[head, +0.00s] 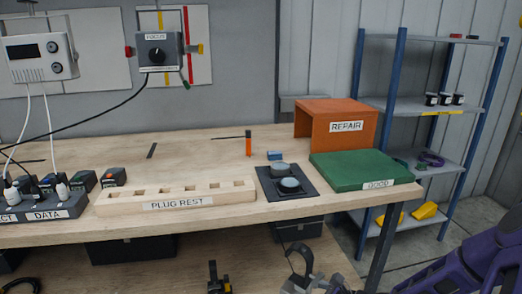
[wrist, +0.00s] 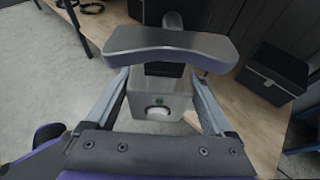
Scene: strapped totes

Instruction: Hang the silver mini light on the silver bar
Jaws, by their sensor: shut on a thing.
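A small grey box-shaped body with a round white face, which looks like the silver mini light (wrist: 158,104), sits between the two fingers of my gripper (wrist: 160,88) in the wrist view. My gripper is shut on it. In the head view a dark hook-like loop and grey parts show at the bottom edge, in front of the workbench, cut off by the frame. I cannot make out a silver bar for certain in either view.
The wooden workbench (head: 205,222) carries a plug rest (head: 178,203), a black mat (head: 270,190), an orange repair box (head: 345,140) and a green tray (head: 355,165). A blue-framed shelf (head: 452,106) stands at the right. A black-and-yellow object (head: 219,282) is on the lower shelf.

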